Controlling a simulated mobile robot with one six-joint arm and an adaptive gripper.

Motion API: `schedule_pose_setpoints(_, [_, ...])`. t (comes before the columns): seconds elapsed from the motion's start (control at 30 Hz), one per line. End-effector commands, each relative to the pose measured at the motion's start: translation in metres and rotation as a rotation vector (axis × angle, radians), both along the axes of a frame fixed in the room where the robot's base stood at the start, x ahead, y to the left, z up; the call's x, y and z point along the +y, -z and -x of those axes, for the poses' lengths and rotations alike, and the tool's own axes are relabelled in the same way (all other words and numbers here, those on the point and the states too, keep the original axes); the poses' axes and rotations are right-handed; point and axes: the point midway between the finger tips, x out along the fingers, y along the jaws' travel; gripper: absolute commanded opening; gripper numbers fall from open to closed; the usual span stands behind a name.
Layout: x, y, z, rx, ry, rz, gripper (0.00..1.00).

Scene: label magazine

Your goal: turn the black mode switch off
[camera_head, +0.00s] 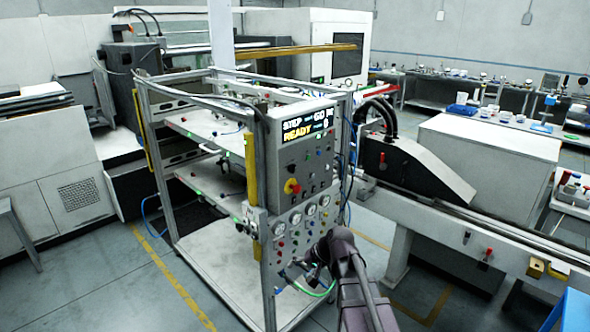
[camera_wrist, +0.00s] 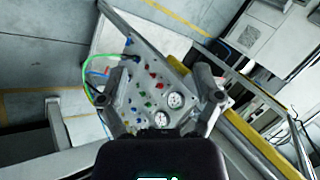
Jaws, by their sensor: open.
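A grey control box (camera_head: 300,150) with a lit display reading STEP and READY stands on the frame in the head view. It carries small buttons, a red knob on yellow (camera_head: 291,186) and a row of small dark switches below. I cannot tell which is the black mode switch, nor its setting. Below is a panel (camera_head: 289,243) with round gauges and coloured knobs. My gripper (camera_head: 301,277) is low in front of this panel. In the wrist view the open, empty fingers (camera_wrist: 160,88) straddle the view of the panel (camera_wrist: 150,62), with red, green and blue knobs and gauges between them.
A green hose (camera_head: 318,291) loops near my gripper; it also shows in the wrist view (camera_wrist: 92,95). A yellow post (camera_head: 250,168) stands left of the control box. A grey machine bed (camera_head: 475,232) lies to the right. Floor at the front left is clear.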

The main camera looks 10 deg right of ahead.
Motion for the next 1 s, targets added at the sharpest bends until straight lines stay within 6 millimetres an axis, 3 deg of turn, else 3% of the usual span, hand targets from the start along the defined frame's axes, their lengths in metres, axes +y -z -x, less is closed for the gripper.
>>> schedule_pose_setpoints(0.03, [-0.002, -0.011, -0.022, -0.022, 0.042, -0.067, 0.83])
schedule_pose_setpoints(0.27, [-0.018, -0.064, -0.096, -0.110, 0.252, -0.406, 0.83])
schedule_pose_setpoints(0.5, [-0.062, -0.125, -0.164, -0.174, 0.471, -0.760, 0.83])
schedule_pose_setpoints(0.73, [-0.103, -0.163, -0.201, -0.199, 0.613, -0.998, 0.83])
schedule_pose_setpoints(1.0, [-0.119, -0.174, -0.210, -0.205, 0.659, -1.077, 0.83])
